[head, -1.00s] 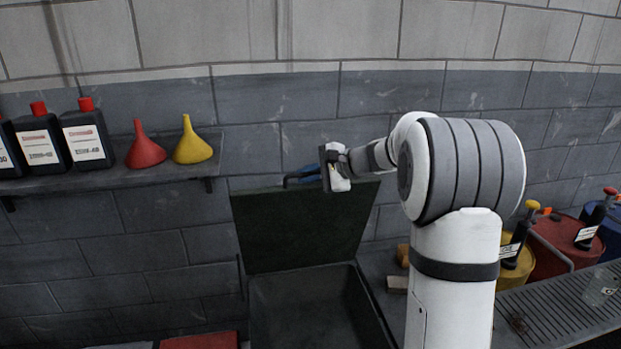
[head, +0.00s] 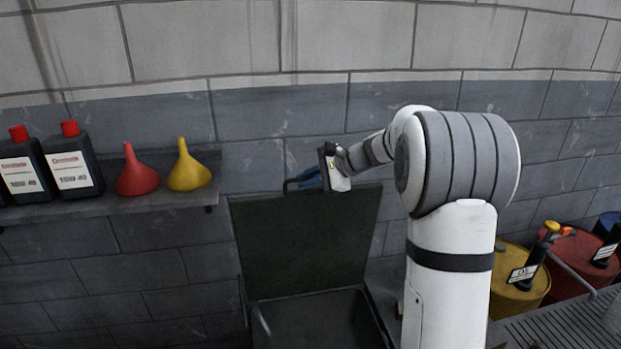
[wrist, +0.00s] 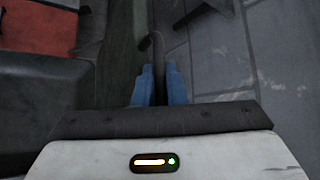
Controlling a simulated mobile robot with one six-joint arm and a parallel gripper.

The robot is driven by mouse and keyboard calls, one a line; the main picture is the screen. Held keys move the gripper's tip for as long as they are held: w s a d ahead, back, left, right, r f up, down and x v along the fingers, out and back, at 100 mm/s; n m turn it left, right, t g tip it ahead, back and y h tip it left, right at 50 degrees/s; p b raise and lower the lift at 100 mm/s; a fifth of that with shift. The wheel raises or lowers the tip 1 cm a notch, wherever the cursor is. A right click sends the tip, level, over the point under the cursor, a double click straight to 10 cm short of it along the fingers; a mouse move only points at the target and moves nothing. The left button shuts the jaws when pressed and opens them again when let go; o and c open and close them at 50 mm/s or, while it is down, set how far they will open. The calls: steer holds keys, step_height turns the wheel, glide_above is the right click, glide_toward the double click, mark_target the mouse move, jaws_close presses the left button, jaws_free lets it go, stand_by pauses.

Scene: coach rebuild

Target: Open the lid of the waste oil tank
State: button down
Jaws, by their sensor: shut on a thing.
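The waste oil tank (head: 262,325) stands against the wall at the bottom middle of the head view. Its dark green lid (head: 305,245) is raised and stands nearly upright behind the opening. My gripper (head: 308,178) is at the lid's upper edge, shut on the lid's dark handle (head: 287,186). In the wrist view, the blue fingers of my gripper (wrist: 159,88) close on both sides of the narrow dark handle bar (wrist: 158,52). The inside of the tank shows only in part, cut off by the frame's lower edge.
A wall shelf (head: 150,202) at left carries dark bottles (head: 75,165), a red funnel (head: 136,178) and a yellow funnel (head: 187,172). A yellow drum (head: 530,290) and a red drum (head: 575,268) stand at right beside a grated surface (head: 560,325). The brick wall is close behind the lid.

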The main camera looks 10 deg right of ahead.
steer(key=shift+s+f, duration=0.1)
steer(key=shift+f, duration=0.05)
steer(key=c, duration=1.5)
jaws_free()
steer(key=b+v, duration=0.2)
steer(key=v, duration=0.6)
steer(key=shift+a+f, duration=0.1)
